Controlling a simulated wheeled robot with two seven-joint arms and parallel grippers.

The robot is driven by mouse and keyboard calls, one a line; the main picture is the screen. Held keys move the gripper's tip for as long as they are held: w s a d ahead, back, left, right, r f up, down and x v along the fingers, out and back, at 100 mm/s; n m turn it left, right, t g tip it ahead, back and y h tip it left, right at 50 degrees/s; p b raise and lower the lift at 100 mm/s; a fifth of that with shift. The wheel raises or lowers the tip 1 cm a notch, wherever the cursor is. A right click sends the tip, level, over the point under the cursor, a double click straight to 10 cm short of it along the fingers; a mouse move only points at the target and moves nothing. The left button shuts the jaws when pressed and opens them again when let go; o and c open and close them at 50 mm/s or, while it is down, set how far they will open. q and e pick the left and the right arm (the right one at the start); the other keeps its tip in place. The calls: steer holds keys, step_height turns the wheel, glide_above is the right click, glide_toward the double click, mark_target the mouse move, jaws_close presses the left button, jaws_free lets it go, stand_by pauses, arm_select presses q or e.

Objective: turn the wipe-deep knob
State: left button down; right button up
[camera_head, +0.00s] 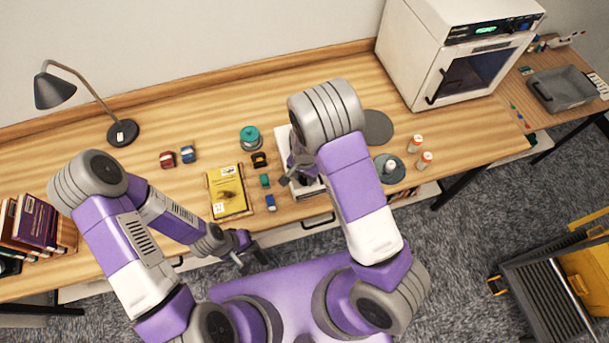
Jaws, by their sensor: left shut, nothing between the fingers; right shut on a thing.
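A white boxy device (283,139) stands on the wooden table near its front edge, mostly covered by my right arm. My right gripper (287,181) is at the device's left front side, pointing down and left. It is shut on a small part there, apparently the wipe-deep knob, which the fingers and arm hide. No knob marking can be read. My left gripper (250,263) is shut and empty, low in front of the table's front edge, apart from the device.
Left of the device are a yellow book (227,190), a teal-topped object (250,137) and several toy cars (188,154). To the right are a dark round mat (376,127), orange-white bottles (416,143) and a white oven (415,50). A lamp (123,132) stands left.

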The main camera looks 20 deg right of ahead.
mark_target(304, 179)
steer(key=o, duration=1)
steer(key=shift+o, duration=0.2)
step_height(304, 179, up, 8)
steer(key=shift+f, duration=0.2)
steer(key=shift+s, duration=0.1)
